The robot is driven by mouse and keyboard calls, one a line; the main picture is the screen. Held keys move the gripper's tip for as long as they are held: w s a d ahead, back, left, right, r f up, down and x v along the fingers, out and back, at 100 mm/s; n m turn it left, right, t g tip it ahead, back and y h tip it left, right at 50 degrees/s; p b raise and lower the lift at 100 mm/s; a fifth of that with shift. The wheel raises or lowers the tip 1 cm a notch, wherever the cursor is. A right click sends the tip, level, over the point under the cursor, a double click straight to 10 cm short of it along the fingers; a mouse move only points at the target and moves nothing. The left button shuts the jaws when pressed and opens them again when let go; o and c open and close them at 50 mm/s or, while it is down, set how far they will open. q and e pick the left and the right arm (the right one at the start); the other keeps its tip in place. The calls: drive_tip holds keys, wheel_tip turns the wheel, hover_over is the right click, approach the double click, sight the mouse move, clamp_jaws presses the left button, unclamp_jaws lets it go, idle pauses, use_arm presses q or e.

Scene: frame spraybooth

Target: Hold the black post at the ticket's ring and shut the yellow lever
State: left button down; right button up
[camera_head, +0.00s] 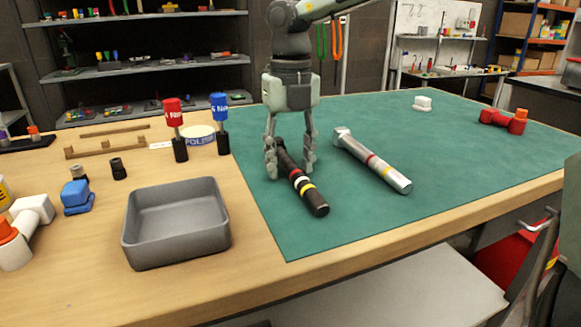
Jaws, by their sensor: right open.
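The black post (315,201) lies on the green mat, tilted from upper left to lower right. It carries white, red and yellow rings near its middle. My right gripper (290,168) points down over it with its fingers open. One finger is on each side of the post, near the white ring; I cannot tell whether they touch it. A small pale slip (161,145) lies on the wood by the polish tin; I cannot tell whether it is the ticket, and no writing is legible. I cannot make out a yellow lever. My left gripper is not in view.
A silver post (371,161) with red and yellow rings lies right of the black one. A grey tray (176,258) stands left of the green mat (440,150). Red-topped (173,112) and blue-topped (219,107) items stand behind the tray. The mat's right part is mostly clear.

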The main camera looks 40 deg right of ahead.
drive_tip(key=shift+c, duration=0.3)
clamp_jaws()
drive_tip(key=shift+r, duration=0.15)
